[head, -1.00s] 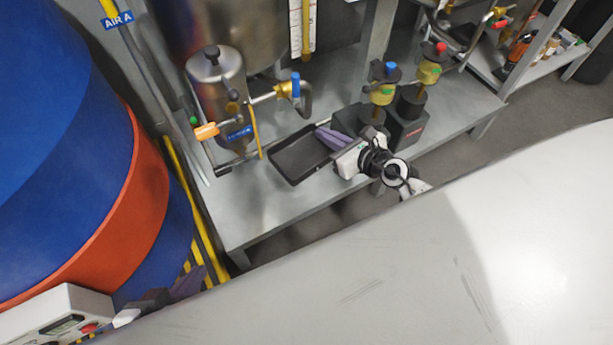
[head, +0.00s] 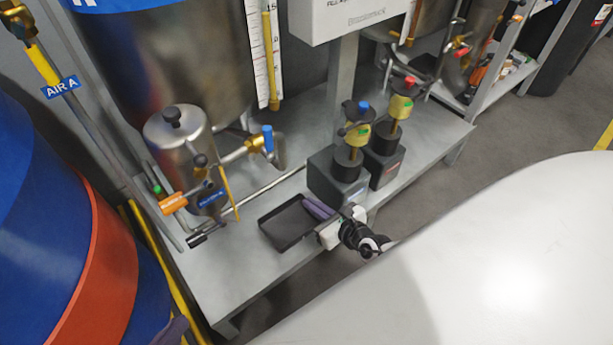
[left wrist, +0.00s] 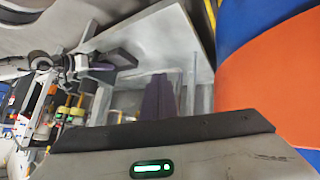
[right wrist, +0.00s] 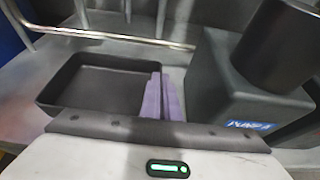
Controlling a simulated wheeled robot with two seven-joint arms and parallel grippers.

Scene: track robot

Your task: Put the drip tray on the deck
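The drip tray (head: 284,240) is a shallow black rectangular tray near the front edge of the grey metal deck (head: 205,285). It looks level and seems to rest on the deck, though a small gap could not be seen. My right gripper (head: 318,209) is at the tray's right side. In the right wrist view the tray (right wrist: 95,92) lies left of the purple fingers (right wrist: 162,97), which are close together on its right wall. My left gripper (left wrist: 158,98) is empty, its purple fingers together, away from the tray; only a bit shows at the head view's bottom left.
Two dark pump blocks (head: 335,178) stand right of the tray, very near my right gripper. A steel canister (head: 180,140) with valves and a thin pipe (head: 270,192) are behind it. A blue and red drum (head: 95,265) is at left. The deck's front left is clear.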

